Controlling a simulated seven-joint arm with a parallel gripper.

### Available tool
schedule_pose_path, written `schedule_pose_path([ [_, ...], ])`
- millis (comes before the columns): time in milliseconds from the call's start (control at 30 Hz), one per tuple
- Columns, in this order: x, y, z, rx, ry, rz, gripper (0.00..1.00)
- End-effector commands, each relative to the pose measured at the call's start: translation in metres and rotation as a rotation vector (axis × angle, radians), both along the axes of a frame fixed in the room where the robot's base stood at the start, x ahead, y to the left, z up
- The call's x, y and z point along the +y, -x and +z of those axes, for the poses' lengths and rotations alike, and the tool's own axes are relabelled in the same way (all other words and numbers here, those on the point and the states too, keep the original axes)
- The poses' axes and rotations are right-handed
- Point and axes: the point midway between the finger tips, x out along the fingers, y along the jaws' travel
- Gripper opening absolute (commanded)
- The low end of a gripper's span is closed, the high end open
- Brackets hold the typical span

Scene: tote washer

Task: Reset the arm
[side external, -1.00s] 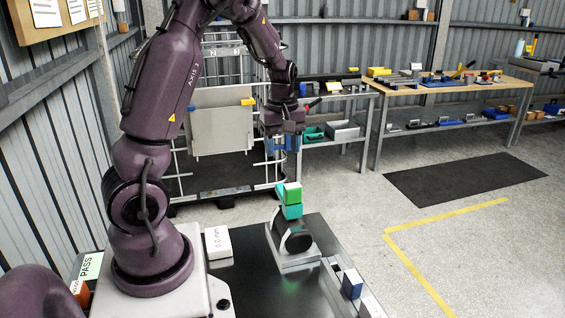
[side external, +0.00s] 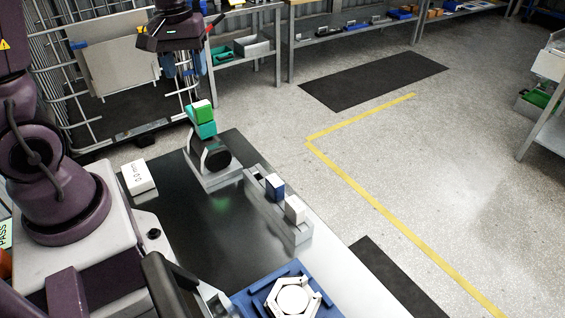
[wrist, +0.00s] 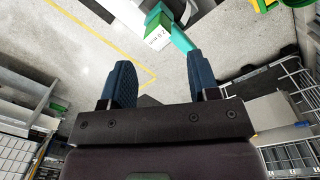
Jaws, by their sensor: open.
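My gripper (side external: 184,70) hangs above and slightly left of the stand in the side external view. Its two blue fingers are apart with nothing between them, as the wrist view (wrist: 160,82) also shows. A green block (side external: 204,113) with a white face sits on a teal piece (side external: 206,130) at the top of a black, round-faced stand (side external: 216,160). In the wrist view the green block (wrist: 146,21) and teal piece (wrist: 181,40) appear beyond the fingertips, apart from them.
The dark bench top (side external: 210,215) holds a white block marked 0.0 mm (side external: 139,177), a grey rail with a blue block (side external: 274,187) and a white block (side external: 294,209), and a blue fixture (side external: 255,300) with a white part. A wire cage (side external: 115,130) stands behind.

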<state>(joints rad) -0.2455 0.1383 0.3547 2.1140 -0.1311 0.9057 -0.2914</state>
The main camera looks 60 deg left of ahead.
Motion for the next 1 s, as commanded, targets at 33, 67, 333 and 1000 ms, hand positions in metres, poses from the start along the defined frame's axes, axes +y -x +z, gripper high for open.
schedule_pose_path([
  [33, -0.018, 0.002, 0.012, -0.035, -0.003, -0.095, 0.55],
  [67, -0.029, 0.005, 0.017, -0.052, -0.008, -0.158, 0.55],
  [333, -0.117, 0.041, 0.066, -0.241, -0.132, -0.69, 0.55],
  [1000, -0.166, 0.075, 0.103, -0.45, -0.295, -0.937, 0.55],
])
